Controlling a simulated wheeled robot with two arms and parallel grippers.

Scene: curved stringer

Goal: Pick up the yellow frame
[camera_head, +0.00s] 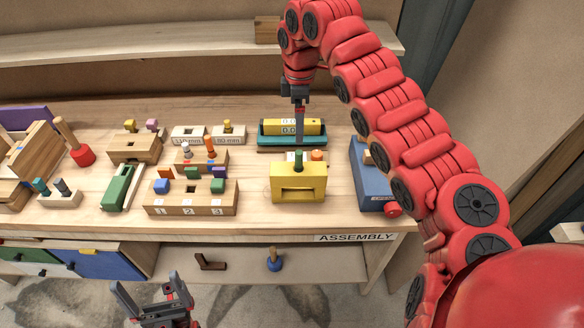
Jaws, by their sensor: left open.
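The yellow frame (285,194), a block with a slot in its front, sits upright near the front edge of the workbench. A green peg (299,160) shows at its top. My left gripper (148,284) is open and empty at the bottom left, in front of the bench and low, well away from the frame.
A teal tray with a yellow display block (292,127) stands behind the frame. A wooden block marked 1, 2, 3 (190,210) is to its left, a blue box (370,183) to its right. An ASSEMBLY label (356,237) marks the bench edge. Bare wood lies between these.

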